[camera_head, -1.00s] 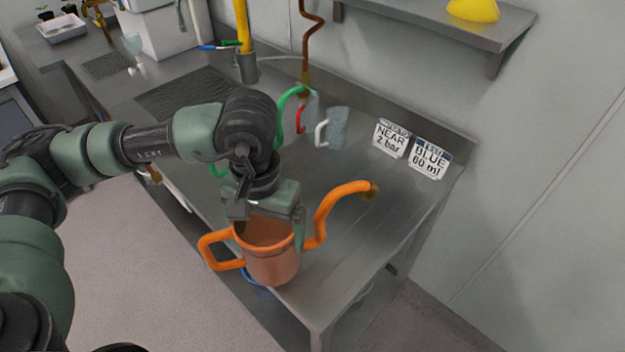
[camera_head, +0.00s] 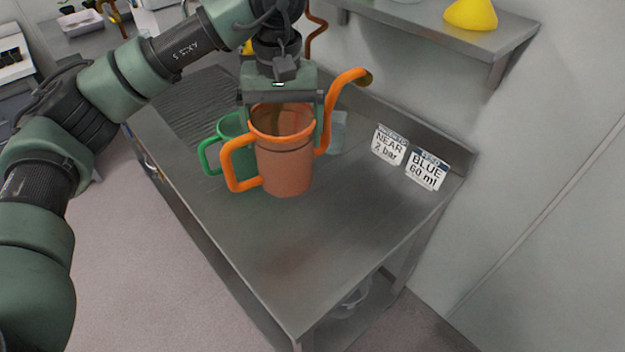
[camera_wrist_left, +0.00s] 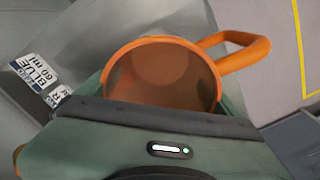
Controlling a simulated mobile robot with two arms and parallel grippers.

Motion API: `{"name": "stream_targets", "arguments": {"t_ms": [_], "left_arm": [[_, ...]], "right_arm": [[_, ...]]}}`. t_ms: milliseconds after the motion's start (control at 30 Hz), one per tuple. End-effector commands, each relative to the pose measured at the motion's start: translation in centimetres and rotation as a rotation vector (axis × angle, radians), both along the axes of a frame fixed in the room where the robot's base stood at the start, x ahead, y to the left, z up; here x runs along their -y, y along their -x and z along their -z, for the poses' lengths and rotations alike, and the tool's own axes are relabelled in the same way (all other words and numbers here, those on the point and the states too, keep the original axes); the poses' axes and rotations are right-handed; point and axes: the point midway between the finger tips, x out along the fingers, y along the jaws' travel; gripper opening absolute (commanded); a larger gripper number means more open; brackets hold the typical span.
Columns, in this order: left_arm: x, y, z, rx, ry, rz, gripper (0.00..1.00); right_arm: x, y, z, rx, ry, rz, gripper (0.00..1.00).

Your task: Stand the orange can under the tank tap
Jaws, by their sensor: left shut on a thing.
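The orange can (camera_head: 286,165) has a copper-coloured body, an orange handle at its left and an orange spout rising to the right. My left gripper (camera_head: 284,110) is shut on the orange can at its rim and holds it upright above the steel bench; the exact gap below is hard to tell. In the left wrist view the can's open mouth (camera_wrist_left: 160,78) shows, looking empty, with its handle to the right. The tank and its tap cannot be made out in these frames. My right gripper is not in view.
A green can (camera_head: 228,135) stands behind the orange can, partly hidden. A grey-blue vessel (camera_head: 338,132) is behind the spout. Two label cards (camera_head: 390,145) lean at the bench's back edge. A shelf (camera_head: 440,25) carries a yellow object (camera_head: 470,14). The front bench top (camera_head: 300,255) is clear.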

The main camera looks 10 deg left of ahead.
Motion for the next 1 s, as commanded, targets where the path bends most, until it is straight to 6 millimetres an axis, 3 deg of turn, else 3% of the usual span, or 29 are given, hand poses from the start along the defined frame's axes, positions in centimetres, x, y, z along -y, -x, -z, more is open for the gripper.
{"name": "stream_targets", "arguments": {"t_ms": [33,133,300,467,800,1000], "left_arm": [[0.4,-0.8,-1.5,0.0,0.006,-0.02,0.47],[0.7,-1.8,-3.3,-0.007,0.013,-0.05,0.47],[0.9,-2.3,-4.0,-0.018,0.018,-0.069,0.47],[0.9,-2.2,-0.8,-0.024,0.018,-0.07,0.47],[0.9,-2.2,7.9,-0.022,0.017,-0.071,0.47],[0.9,-2.3,10.7,-0.018,0.018,-0.07,0.47]], "right_arm": [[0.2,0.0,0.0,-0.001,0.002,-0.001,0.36],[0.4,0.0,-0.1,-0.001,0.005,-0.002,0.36],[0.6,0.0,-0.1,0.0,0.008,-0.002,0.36],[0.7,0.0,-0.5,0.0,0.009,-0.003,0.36],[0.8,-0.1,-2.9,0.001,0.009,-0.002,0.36],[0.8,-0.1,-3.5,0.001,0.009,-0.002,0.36]]}}
